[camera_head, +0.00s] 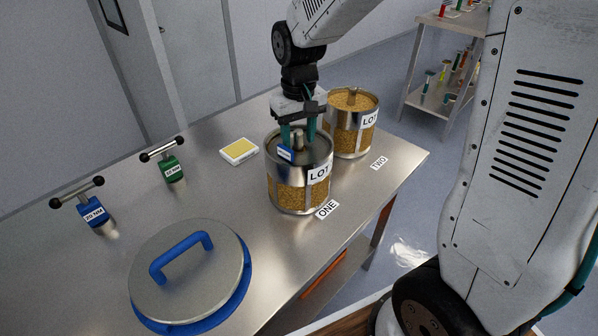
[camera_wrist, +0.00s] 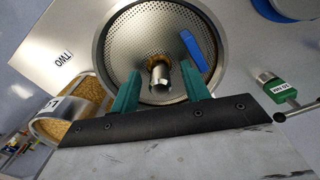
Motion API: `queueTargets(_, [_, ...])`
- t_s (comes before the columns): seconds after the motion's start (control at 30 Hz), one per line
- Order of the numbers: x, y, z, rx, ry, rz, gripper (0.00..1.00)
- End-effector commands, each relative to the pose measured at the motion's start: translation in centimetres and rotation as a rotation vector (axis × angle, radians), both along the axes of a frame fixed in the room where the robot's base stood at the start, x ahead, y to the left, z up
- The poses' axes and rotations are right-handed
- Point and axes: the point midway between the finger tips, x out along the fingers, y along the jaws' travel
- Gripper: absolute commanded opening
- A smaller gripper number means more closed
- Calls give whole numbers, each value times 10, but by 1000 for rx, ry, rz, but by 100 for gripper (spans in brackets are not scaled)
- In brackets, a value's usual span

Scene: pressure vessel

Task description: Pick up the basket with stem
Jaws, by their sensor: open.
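The nearer basket (camera_head: 286,188), a metal cylinder of tan pellets with a LOT label, stands on the steel table behind the ONE card (camera_head: 327,209). Its stem (camera_wrist: 160,75) rises from the perforated top (camera_wrist: 140,30). My gripper (camera_head: 298,138) is open and points down just above this basket. In the wrist view its teal fingers (camera_wrist: 161,85) are on either side of the stem, with gaps showing. A blue tag (camera_head: 285,153) is at the top beside the fingers. A second similar basket (camera_head: 343,142) stands behind, near the TWO card (camera_head: 379,163).
A round steel lid (camera_head: 190,285) with a blue handle lies at the front. A blue 20 NM tool (camera_head: 93,211) and a green tool (camera_head: 173,168) stand left. A yellow-topped pad (camera_head: 239,150) lies behind. Stocked shelving (camera_head: 432,95) stands beyond the table's right edge.

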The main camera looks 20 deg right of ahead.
Motion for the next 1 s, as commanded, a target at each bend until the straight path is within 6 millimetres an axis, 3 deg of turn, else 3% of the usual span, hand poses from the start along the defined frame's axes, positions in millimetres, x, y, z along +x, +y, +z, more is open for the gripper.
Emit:
queueTargets(0.03, [0, 0, 0, 0, 0, 0, 41])
queueTargets(0.17, [0, 0, 0, 0, 0, 0, 4])
queueTargets(0.2, [0, 0, 0, 0, 0, 0, 0])
queueTargets(1.0, [0, 0, 1, 0, -1, 0, 0])
